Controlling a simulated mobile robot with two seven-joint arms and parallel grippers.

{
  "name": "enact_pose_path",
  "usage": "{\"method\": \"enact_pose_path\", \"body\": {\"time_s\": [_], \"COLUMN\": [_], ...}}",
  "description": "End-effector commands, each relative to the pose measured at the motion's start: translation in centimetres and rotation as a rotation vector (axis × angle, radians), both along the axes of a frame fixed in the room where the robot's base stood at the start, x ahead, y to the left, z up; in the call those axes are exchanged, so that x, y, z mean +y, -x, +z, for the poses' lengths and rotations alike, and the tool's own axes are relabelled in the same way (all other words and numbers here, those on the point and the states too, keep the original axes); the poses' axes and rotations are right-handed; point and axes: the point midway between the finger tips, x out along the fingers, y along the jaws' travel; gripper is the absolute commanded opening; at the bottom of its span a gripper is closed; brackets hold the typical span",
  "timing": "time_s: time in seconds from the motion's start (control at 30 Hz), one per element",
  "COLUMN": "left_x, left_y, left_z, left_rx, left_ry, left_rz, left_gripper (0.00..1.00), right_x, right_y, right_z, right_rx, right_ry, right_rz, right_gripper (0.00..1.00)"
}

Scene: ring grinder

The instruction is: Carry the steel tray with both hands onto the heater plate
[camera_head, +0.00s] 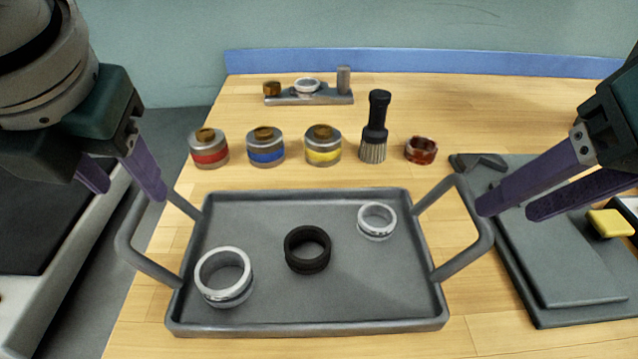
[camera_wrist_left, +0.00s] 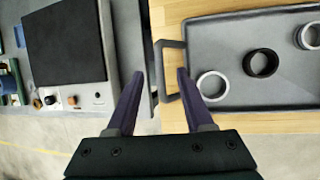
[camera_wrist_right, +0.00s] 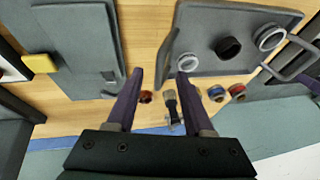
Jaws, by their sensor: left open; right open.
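The steel tray (camera_head: 330,305) lies on the wooden table with a large silver ring (camera_head: 223,275), a black ring (camera_head: 307,248) and a smaller silver ring (camera_head: 377,221) in it. Its left handle (camera_head: 150,268) and right handle (camera_head: 468,258) stick out at the sides. My left gripper (camera_head: 134,196) is open at the left handle, which shows between its fingers in the left wrist view (camera_wrist_left: 160,74). My right gripper (camera_head: 505,212) is open near the right handle, seen between its fingers in the right wrist view (camera_wrist_right: 160,72). The dark heater plate (camera_wrist_left: 65,42) is on a unit left of the table.
Behind the tray stand canisters with red (camera_head: 209,149), blue (camera_head: 266,147) and yellow (camera_head: 323,146) bands, a brush (camera_head: 376,128) and a reddish-brown ring (camera_head: 421,150). A grey fixture (camera_head: 565,265) and a yellow block (camera_head: 610,223) lie right. A gap separates table and heater unit.

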Motion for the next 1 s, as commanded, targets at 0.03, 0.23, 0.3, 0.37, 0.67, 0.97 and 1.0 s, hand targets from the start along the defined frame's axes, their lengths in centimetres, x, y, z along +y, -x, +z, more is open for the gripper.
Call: {"method": "enact_pose_path", "body": {"time_s": [0.03, 0.23, 0.3, 0.37, 0.67, 0.97, 1.0], "left_x": [0.2, 1.0, 1.2, 1.4, 2.0, 2.0, 2.0], "left_y": [-0.1, -1.3, -1.7, -2.1, -3.2, -3.2, -3.2], "left_z": [-0.6, -3.8, -4.9, -5.8, -8.2, -8.4, -8.4], "left_rx": [0.004, 0.007, 0.005, 0.006, 0.003, 0.001, 0.001], "left_ry": [0.0, -0.001, 0.0, 0.0, 0.0, 0.0, 0.0], "left_rz": [0.002, 0.002, 0.003, 0.002, 0.001, 0.0, 0.0], "left_gripper": [0.52, 0.52, 0.52, 0.52, 0.52, 0.52, 0.49], "right_x": [0.1, 0.9, 1.1, 1.4, 2.0, 2.0, 2.0], "right_y": [-0.1, -1.3, -1.8, -2.2, -3.2, -3.3, -3.3], "right_z": [-0.6, -3.8, -4.8, -5.7, -8.2, -8.4, -8.4], "right_rx": [0.004, 0.005, 0.004, 0.004, 0.0, 0.0, 0.0], "right_ry": [0.0, 0.0, 0.001, 0.0, 0.001, 0.001, 0.001], "right_rz": [0.0, 0.001, -0.001, 0.0, 0.001, 0.001, 0.001], "right_gripper": [0.52, 0.52, 0.52, 0.52, 0.52, 0.52, 0.49]}}
